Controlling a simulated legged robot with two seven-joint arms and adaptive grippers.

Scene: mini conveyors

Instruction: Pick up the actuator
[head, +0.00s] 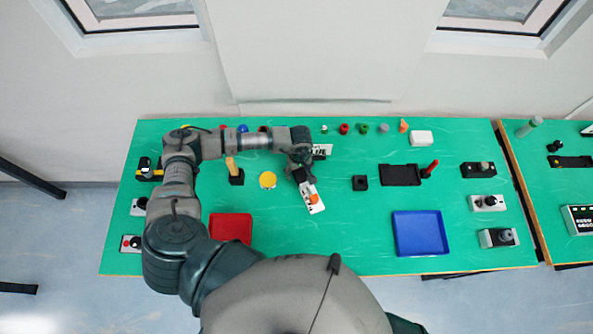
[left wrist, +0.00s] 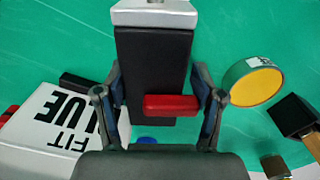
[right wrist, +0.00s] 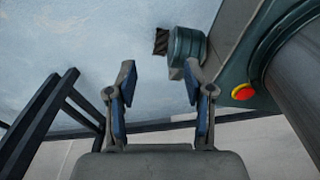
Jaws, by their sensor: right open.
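A black block with a red bar (left wrist: 172,105) and a silver end, apparently the actuator, lies on the green table in the left wrist view. In the head view its pale end with an orange patch (head: 313,199) shows below my left gripper (head: 303,178), and the rest is mostly hidden by the gripper. In the left wrist view the fingers of my left gripper (left wrist: 160,95) stand apart on either side of the block; a firm hold does not show. My right gripper (right wrist: 160,90) is open and empty over the floor, away from the table.
A white plate marked "FIT BLUE" (left wrist: 50,125) lies close beside the left fingers. A yellow-topped disc (head: 268,180) and a wooden-handled black block (head: 236,177) stand to the left. A red tray (head: 231,228) and blue tray (head: 419,234) lie near the front edge, with clear table between.

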